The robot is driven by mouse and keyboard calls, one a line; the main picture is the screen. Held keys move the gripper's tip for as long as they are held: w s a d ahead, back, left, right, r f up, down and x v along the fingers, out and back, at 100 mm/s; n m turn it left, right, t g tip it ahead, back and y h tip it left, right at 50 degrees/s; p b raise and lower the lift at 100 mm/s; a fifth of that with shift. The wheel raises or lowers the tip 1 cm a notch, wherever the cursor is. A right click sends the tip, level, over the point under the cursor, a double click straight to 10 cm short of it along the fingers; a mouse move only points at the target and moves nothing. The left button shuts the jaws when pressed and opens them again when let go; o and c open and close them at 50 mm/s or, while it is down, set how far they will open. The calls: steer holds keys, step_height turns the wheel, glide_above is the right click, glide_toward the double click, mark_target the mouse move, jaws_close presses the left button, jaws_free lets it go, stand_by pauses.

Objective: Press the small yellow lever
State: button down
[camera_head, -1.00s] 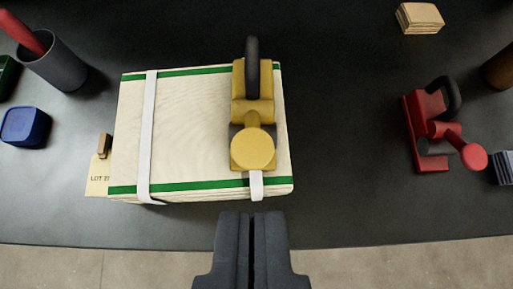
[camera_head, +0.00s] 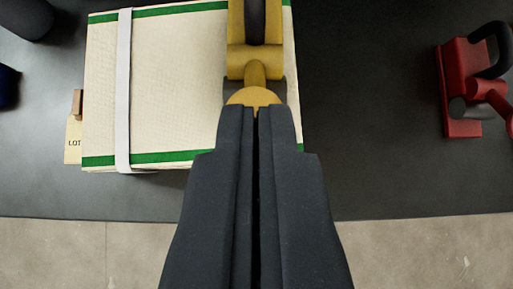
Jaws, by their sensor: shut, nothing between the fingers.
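The yellow lever device (camera_head: 254,68) sits on the right part of a folded cream cloth with green stripes (camera_head: 170,80). Its black handle loop stands at the far end, and its round yellow lever end (camera_head: 253,96) points towards me. My gripper (camera_head: 256,110) is shut and empty. Its fingertips overlap the near part of the round lever end in the picture and hide it. I cannot tell whether they touch it or are above it.
A white strap (camera_head: 123,90) runs over the cloth's left part. A red lever device (camera_head: 465,90) stands on the dark table at right, with clear table between. A lot tag (camera_head: 74,138) lies at the cloth's left. The table's front edge (camera_head: 400,218) is near.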

mark_target(255, 93)
steer(key=x, duration=0.3)
steer(key=shift+w+f, duration=0.1)
step_height(255, 93, down, 2)
steer(key=shift+f+p, duration=0.2)
steer(key=shift+p, duration=0.15)
steer(key=shift+f, duration=0.7)
steer(key=shift+a+f, duration=0.15)
